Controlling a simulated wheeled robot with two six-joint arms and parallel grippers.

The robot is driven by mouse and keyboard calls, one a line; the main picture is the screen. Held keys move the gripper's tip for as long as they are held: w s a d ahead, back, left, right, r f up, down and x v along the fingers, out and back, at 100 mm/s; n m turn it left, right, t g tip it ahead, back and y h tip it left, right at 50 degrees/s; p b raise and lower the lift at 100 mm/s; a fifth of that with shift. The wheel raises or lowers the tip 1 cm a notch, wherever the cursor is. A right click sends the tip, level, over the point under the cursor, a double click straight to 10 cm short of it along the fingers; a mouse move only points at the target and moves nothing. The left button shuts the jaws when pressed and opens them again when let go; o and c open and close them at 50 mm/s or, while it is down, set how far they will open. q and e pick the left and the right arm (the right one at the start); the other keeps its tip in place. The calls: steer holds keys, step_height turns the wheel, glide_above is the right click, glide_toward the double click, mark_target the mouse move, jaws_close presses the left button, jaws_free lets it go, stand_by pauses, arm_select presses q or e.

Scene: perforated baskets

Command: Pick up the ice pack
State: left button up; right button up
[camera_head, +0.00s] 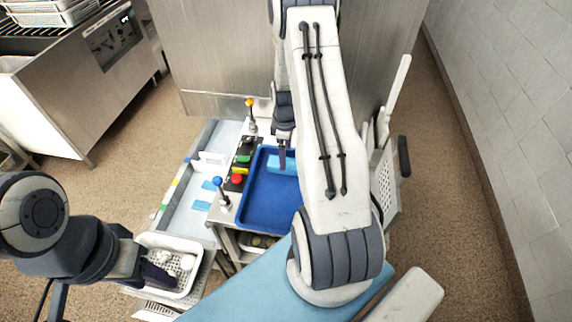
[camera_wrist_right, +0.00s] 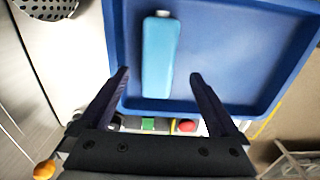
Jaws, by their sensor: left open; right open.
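The light blue ice pack (camera_wrist_right: 160,50) lies in the blue tray (camera_wrist_right: 240,60), its capped end pointing away from my right gripper in the right wrist view. My right gripper (camera_wrist_right: 159,76) is open, with one finger on either side of the ice pack's near part in that view; I see no contact. In the head view the ice pack (camera_head: 279,168) is partly hidden by my right arm, and the tray (camera_head: 262,205) shows beside it. My left gripper (camera_head: 158,276) is open over a white perforated basket (camera_head: 186,239) at lower left.
Levers with a blue knob (camera_head: 217,182) and an orange knob (camera_head: 249,102) stand nearby. The basket holds white round items (camera_head: 187,262). A metal counter stands behind.

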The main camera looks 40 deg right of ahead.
steer(key=shift+d+f+p, duration=0.15)
steer(key=shift+f+p, duration=0.8)
steer(key=shift+f, duration=1.9)
jaws_close()
